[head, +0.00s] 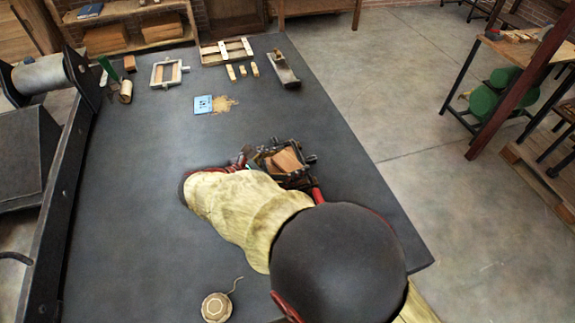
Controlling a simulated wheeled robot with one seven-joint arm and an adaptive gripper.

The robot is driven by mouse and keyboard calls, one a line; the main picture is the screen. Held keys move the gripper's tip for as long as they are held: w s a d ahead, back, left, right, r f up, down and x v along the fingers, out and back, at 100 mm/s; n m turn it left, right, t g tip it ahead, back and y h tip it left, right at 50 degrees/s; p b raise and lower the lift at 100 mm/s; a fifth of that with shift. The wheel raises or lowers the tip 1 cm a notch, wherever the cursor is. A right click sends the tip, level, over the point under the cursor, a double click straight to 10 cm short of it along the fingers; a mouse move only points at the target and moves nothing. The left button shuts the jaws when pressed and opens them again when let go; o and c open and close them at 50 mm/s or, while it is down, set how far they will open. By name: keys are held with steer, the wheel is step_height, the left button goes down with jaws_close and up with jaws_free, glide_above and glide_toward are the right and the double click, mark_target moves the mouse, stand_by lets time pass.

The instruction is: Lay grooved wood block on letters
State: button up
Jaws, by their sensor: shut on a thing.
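My gripper (266,154) is at the far end of my cloth-covered arm, over the right half of the dark bench. It is shut on a brown wood block (287,160), as far as the small view shows. Dark metal parts surround the block, and I cannot separate fingers from any frame beneath. A groove cannot be made out. Any letters under the block are hidden or too small to tell. My sleeve covers the bench just in front of the gripper.
At the back of the bench stand a pale square frame (157,84), a wooden tray (210,54) and a narrow holder (284,72). A blue card (203,105) lies nearer. A round corded thing (216,307) lies in front. A large roller press (40,75) borders the left. The bench's middle left is clear.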

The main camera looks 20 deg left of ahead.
steer(key=shift+r, duration=0.1)
steer(key=shift+f, duration=0.2)
steer(key=o, duration=1.2)
steer(key=shift+c, duration=0.2)
steer(key=shift+o, duration=0.3)
steer(key=shift+r, duration=0.15)
steer(key=shift+s+a+r, duration=0.15)
steer(key=shift+s+r, duration=0.05)
steer(key=p+v, duration=0.3)
steer(key=v, duration=0.8)
steer(key=shift+s+p, duration=0.25)
steer(key=shift+p, duration=0.1)
